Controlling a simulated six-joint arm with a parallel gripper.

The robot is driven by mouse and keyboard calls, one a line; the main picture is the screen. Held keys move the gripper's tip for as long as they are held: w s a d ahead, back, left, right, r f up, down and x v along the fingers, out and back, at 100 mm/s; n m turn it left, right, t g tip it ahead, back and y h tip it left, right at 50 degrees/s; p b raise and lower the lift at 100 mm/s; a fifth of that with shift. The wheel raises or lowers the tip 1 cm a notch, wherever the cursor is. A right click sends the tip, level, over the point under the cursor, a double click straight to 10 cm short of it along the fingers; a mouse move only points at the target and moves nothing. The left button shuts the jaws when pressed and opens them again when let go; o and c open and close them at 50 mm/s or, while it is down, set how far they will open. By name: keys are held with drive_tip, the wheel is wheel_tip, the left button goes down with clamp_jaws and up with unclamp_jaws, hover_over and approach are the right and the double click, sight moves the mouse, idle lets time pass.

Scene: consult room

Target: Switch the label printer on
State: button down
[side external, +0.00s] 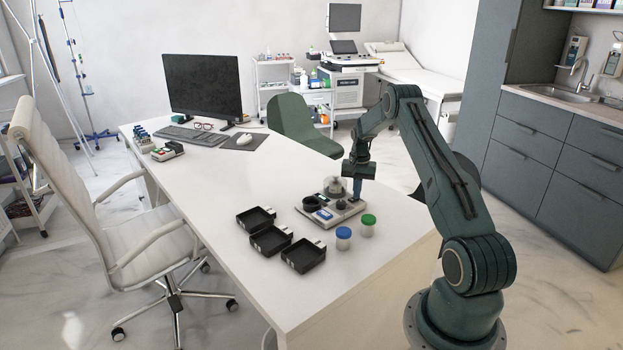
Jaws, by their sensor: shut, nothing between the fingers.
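A low grey device (344,213) sits on the white desk, near its right end. It has a round black part, a small blue-and-white panel and a clear rounded piece at the back; it appears to be the label printer, though no name is readable. My gripper (357,196) points straight down over the device's right back part. It is shut, with nothing between the fingers. The fingertips are at or just above the device's top; I cannot tell if they touch it. The switch and its position are too small to make out.
Three black trays (271,242) lie left of the device. A blue-lidded jar (343,238) and a green-lidded jar (368,225) stand close in front. A monitor (203,84), keyboard and small items are at the desk's far end. The desk middle (215,185) is clear.

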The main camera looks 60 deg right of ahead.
drive_tip(key=shift+r, duration=3.45)
drive_tip(key=w+a+r+n+t, duration=0.1)
drive_tip(key=w+a+r+n, duration=0.3)
drive_tip(key=a+r, duration=0.9)
drive_tip(key=s+a+r+n+t+h, duration=0.1)
drive_tip(key=a+r+n, duration=0.1)
drive_tip(key=a+r, duration=0.45)
drive_tip(key=s+a+r+n, duration=0.1)
drive_tip(key=a+r, duration=0.3)
drive_tip(key=a, duration=0.5)
drive_tip(key=s+a+r+n+t, duration=0.2)
drive_tip(key=s+a+r+n, duration=0.15)
drive_tip(key=s+a, duration=0.7)
drive_tip(key=s+a+f+n+t+y, duration=0.1)
drive_tip(key=s+a+f+n, duration=0.2)
drive_tip(key=s+a, duration=0.5)
drive_tip(key=shift+s+a+n+t, duration=0.3)
drive_tip(key=shift+s+a+n, duration=0.05)
drive_tip(key=shift+s+n, duration=0.45)
